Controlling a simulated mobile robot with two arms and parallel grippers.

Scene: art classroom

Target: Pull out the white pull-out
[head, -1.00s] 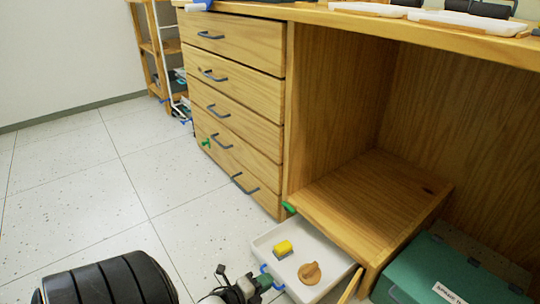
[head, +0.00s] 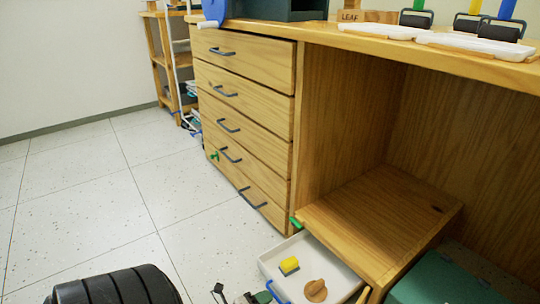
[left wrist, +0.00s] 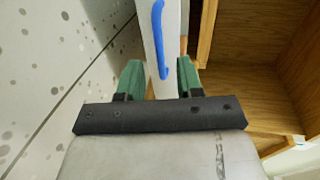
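The white pull-out (head: 338,272) is a shallow white tray, partly out from under the low wooden shelf at the lower right of the head view. Its blue handle (head: 276,291) is on the near front; a yellow block (head: 289,266) and a round wooden piece with a knob (head: 315,291) lie in it. My left gripper shows only partly at the bottom edge of the head view. In the left wrist view its green fingers (left wrist: 158,82) are apart, with the white front panel (left wrist: 146,45) and blue handle (left wrist: 158,35) beyond them. Contact is unclear. My right gripper is out of view.
A wooden drawer unit (head: 240,105) with dark handles stands left of the open wooden bay. A green box (head: 440,283) sits on the floor to the right. White trays with rollers (head: 475,46) lie on the tabletop. Speckled floor (head: 90,200) at left is clear.

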